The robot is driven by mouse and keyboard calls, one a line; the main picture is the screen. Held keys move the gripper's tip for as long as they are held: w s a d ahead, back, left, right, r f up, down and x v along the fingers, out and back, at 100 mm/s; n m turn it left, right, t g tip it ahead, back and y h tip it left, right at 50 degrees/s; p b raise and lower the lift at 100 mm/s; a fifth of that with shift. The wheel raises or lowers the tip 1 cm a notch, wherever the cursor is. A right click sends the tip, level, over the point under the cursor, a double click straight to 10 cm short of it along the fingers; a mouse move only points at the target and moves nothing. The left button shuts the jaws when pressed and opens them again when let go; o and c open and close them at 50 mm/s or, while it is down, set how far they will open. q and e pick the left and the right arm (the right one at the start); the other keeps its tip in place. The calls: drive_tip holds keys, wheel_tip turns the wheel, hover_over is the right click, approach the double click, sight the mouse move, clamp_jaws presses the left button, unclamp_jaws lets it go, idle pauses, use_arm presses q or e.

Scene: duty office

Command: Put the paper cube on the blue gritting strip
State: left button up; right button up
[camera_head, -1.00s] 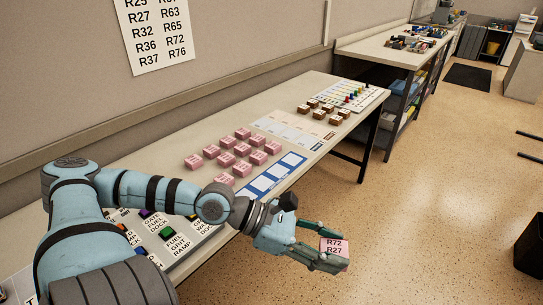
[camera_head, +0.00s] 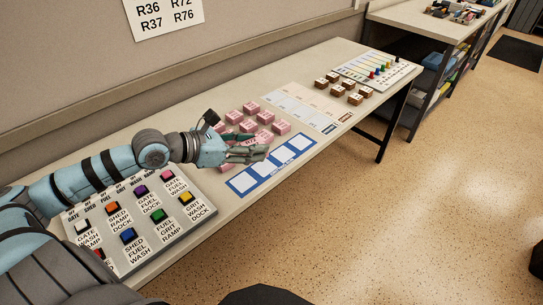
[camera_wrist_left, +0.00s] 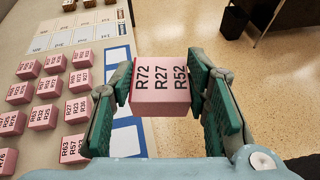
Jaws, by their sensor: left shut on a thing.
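My left gripper (camera_head: 262,151) is shut on a pink paper cube. In the left wrist view the cube (camera_wrist_left: 160,90) sits between the green fingers (camera_wrist_left: 162,100), with R72, R27 and R52 readable on it. In the head view the fingers mostly hide it. The blue strip (camera_head: 238,188) with white squares lies flat on the table, and the gripper is above its far-left side, beside the loose cubes. Its squares look bare where visible. In the left wrist view part of the strip (camera_wrist_left: 122,122) shows left of the held cube, behind the left finger. My right gripper is not in view.
Several pink cubes (camera_head: 252,108) stand behind the strip. Beyond are pale printed strips (camera_head: 290,100), brown cubes (camera_head: 354,98) and a board with coloured pegs (camera_head: 375,68). A board of coloured buttons (camera_head: 128,236) lies at near left. The table's front edge runs close to the strip.

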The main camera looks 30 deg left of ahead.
sight(241, 184)
use_arm(q)
drive_tip(key=w+a+n+t+y, duration=0.1)
drive_tip(key=w+a+n+y, duration=0.2)
drive_tip(key=a, duration=0.4)
drive_tip(key=shift+h, duration=0.3)
drive_tip(key=f+b, duration=0.3)
drive_tip(key=f, duration=0.3)
drive_tip(key=f+b, duration=0.2)
drive_tip(key=f, duration=0.4)
drive_tip(key=f+b, duration=0.3)
drive_tip(key=f, duration=0.3)
drive_tip(key=shift+w+a+f+b, duration=0.1)
drive_tip(key=shift+w+f+b, duration=0.15)
drive_tip(key=shift+f+b, duration=0.1)
drive_tip(key=shift+f, duration=0.1)
drive_tip(key=o, duration=1.2)
drive_tip(key=shift+c, duration=0.2)
